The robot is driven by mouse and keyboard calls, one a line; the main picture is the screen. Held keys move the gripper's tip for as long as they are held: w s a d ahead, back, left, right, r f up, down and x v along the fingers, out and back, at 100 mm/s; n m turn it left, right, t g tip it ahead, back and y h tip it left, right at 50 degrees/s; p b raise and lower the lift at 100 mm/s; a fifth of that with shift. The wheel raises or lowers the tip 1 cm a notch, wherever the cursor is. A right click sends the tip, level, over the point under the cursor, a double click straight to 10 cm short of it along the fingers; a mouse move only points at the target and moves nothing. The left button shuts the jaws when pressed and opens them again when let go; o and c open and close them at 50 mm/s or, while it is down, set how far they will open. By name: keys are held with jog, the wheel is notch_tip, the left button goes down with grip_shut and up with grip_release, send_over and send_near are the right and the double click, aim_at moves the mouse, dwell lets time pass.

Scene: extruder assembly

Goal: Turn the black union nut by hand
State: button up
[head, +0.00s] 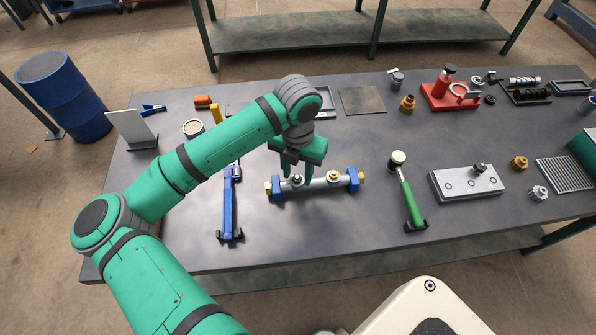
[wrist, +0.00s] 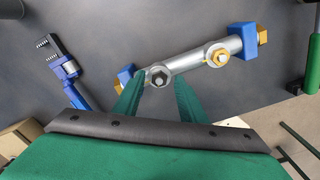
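The black union nut (head: 297,180) sits on top of the grey pipe (head: 316,183), towards its left end. In the wrist view my two green fingertips (wrist: 159,80) stand apart, one on each side of the nut, with visible gaps. I cannot tell how far the tips are above the pipe. A brass fitting (wrist: 218,55) sits further right on the pipe. Blue supports (wrist: 242,38) hold both pipe ends.
A blue pipe wrench (head: 229,205) lies left of the pipe. A green-handled mallet (head: 408,195) lies to the right. A grey plate block (head: 468,182) is further right. The table (head: 300,235) is clear in front of the pipe.

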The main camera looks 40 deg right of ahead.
jog(key=shift+r, duration=2.9)
notch_tip(320, 180, up, 11)
